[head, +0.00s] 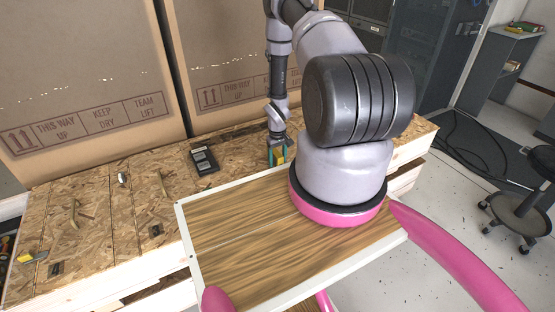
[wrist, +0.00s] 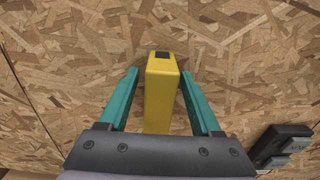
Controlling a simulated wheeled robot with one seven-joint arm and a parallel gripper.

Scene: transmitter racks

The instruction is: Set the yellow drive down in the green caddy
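The yellow drive (wrist: 162,98), a yellow block with a dark patch on its end, stands between the two teal fingers of my gripper (wrist: 160,85) in the wrist view. Gaps show between the drive and both fingers, so the gripper is open around it. In the head view my gripper (head: 278,153) is low at the wooden bench, and a bit of the yellow drive (head: 285,153) shows at its fingers. I cannot make out a green caddy in either view.
A black device (head: 204,161) lies on the chipboard bench (head: 100,215), left of my gripper; it also shows in the wrist view (wrist: 278,148). Small loose items lie farther left. Large cardboard boxes (head: 85,75) stand behind. A wheeled stool (head: 522,212) is at right.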

